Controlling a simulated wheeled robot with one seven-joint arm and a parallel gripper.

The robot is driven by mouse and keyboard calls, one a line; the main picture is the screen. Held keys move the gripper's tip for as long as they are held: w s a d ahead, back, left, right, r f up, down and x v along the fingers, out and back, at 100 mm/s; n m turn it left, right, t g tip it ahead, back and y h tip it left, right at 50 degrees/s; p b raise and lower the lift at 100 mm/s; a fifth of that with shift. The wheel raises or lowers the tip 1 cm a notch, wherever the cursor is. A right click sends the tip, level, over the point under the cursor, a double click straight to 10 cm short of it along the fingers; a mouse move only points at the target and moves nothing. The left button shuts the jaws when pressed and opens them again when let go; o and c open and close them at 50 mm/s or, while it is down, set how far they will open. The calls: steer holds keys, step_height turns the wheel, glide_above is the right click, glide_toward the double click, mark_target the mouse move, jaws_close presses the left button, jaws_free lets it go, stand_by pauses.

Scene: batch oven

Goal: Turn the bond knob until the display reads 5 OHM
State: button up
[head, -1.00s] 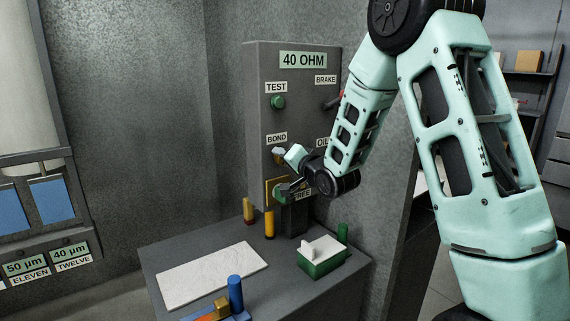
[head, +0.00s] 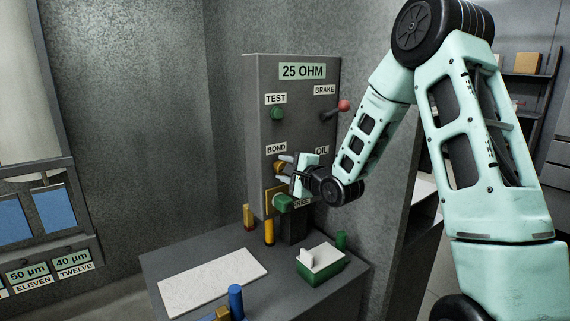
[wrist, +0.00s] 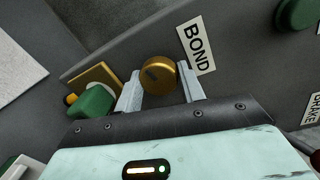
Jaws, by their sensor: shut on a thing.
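The bond knob (wrist: 157,74) is a round brass-coloured knob beside the BOND label (wrist: 196,46) in the wrist view. It also shows in the head view (head: 280,168), partly covered by my gripper. My gripper (wrist: 160,88) is shut on the knob, with one pale finger on each side of it. It also shows at the panel in the head view (head: 287,170). The display (head: 302,71) at the top of the grey cabinet reads 25 OHM.
A green knob (head: 284,203) on a yellow plate sits just below the bond knob. A red-tipped BRAKE lever (head: 343,106) and a green TEST button (head: 277,113) are above. The bench below holds a white sheet (head: 215,282), small posts and a green box (head: 320,270).

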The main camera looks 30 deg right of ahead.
steer(key=m+p, duration=0.4)
steer(key=m, duration=0.2)
steer(key=shift+d+y+p, duration=0.1)
steer(key=shift+y+p, duration=0.2)
steer(key=shift+p, duration=0.05)
steer(key=m+p, duration=0.3)
steer(key=m, duration=0.1)
steer(key=shift+f+m+t, duration=0.15)
steer(key=shift+m+t, duration=0.15)
steer(key=shift+m, duration=0.1)
steer(key=o, duration=1)
steer(key=s+p, duration=0.2)
steer(key=s, duration=0.3)
steer(key=s+d+p, duration=0.1)
steer(key=s+p, duration=0.1)
steer(key=s, duration=0.4)
steer(key=s+d+p, duration=0.1)
steer(key=s+p, duration=0.1)
steer(key=s, duration=0.4)
steer(key=shift+s, duration=0.15)
